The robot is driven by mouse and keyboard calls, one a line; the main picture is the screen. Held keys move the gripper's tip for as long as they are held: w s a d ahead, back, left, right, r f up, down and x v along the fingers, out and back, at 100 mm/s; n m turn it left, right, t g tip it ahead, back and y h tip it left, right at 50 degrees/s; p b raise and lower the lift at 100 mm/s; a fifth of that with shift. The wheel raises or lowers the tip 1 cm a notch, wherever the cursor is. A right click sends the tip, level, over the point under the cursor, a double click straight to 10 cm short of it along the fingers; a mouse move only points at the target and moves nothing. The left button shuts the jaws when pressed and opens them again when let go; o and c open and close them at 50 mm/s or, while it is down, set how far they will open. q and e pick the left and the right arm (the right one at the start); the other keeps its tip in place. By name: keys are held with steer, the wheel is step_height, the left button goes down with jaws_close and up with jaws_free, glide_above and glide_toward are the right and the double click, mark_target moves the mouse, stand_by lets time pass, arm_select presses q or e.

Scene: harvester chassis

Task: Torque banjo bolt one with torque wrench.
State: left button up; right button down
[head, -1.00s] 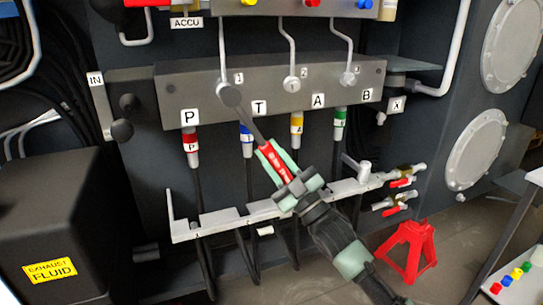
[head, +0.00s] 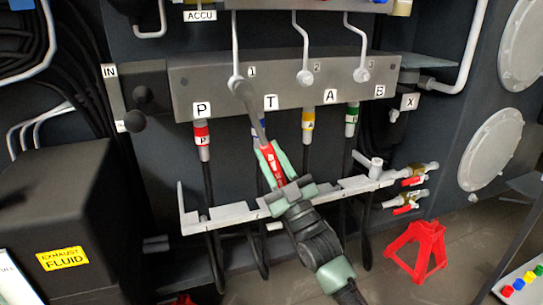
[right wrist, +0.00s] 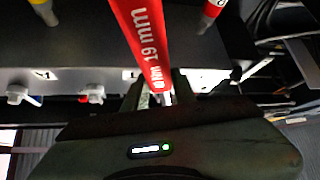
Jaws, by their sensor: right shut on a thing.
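Banjo bolt one (head: 236,84) is the leftmost fitting on the front of the grey manifold block (head: 180,86), by the "1" mark, where a white pipe ends. My right gripper (head: 272,166) is shut on the red handle of the torque wrench (head: 254,122). The wrench runs up and left from the gripper, and its head overlaps the bolt; I cannot tell how fully it is seated. In the right wrist view the red handle (right wrist: 140,40) reads "19 mm" and passes between the fingers (right wrist: 160,88). My left gripper is out of view.
Banjo bolts two (head: 304,78) and three (head: 361,75) sit to the right. Coloured hose fittings, such as the red P fitting (head: 202,140), hang below the block. A grey bracket rail (head: 225,221) crosses below. A red jack stand (head: 416,250) stands at lower right.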

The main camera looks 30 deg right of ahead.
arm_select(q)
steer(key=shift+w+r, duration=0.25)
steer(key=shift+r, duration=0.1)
arm_select(e)
steer(key=a+m+h, duration=0.2)
steer(key=m+h, duration=0.1)
steer(key=m, duration=0.1)
steer(key=shift+w+a+f+h, duration=0.25)
steer(key=shift+w+a+h, duration=0.05)
steer(key=shift+a, duration=0.1)
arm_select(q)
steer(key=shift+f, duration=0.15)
